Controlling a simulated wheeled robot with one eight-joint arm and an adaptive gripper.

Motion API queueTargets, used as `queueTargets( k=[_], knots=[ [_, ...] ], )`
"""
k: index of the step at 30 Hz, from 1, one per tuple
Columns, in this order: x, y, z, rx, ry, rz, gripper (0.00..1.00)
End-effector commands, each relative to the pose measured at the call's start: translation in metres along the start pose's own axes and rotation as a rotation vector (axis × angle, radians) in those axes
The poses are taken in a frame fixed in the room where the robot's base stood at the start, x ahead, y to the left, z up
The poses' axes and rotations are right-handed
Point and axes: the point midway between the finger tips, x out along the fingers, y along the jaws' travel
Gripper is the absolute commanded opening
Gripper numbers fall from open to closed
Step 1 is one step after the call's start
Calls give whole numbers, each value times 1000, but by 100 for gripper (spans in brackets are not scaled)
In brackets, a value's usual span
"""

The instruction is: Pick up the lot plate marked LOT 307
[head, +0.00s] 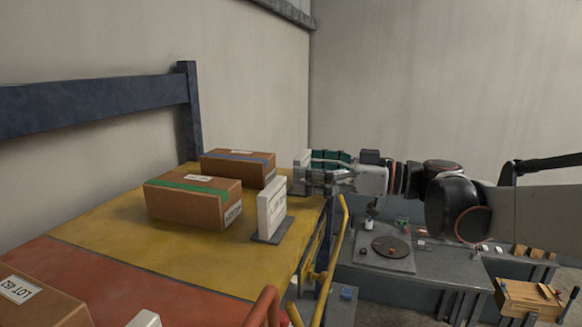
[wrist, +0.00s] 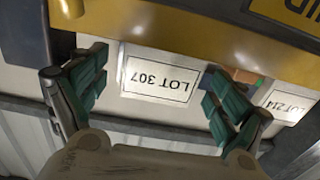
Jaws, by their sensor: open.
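In the wrist view the white plate marked LOT 307 (wrist: 157,78) shows upside down between the two teal fingers of my gripper (wrist: 155,66). The fingers are spread to either side of it, with no clear contact. A second white plate marked LOT 214 (wrist: 289,105) is at the right, partly cut off. In the head view my gripper (head: 322,168) is at the right edge of the yellow shelf. A white plate (head: 301,162) stands at its fingertips, partly hidden by them, its mark unreadable. Another white plate (head: 272,207) stands nearer on a dark base.
A box with green tape (head: 193,202) and a box with blue tape (head: 238,168) stand on the yellow shelf (head: 120,232) beside the plates. A yellow rail (head: 338,235) runs along its right side. A grey bench with a round disc (head: 391,247) is at the right.

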Motion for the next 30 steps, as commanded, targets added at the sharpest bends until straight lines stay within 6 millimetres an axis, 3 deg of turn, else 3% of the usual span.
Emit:
queueTargets(
  k=[4,11,12,14,18,30],
  knots=[
    [14,0,0,0,0,-1,90],
    [16,0,1,0,0,1,90],
    [16,0,1,0,0,1,88],
    [16,0,1,0,0,1,74],
    [16,0,1,0,0,1,42],
    [16,0,-1,0,0,1,41]
  ],
)
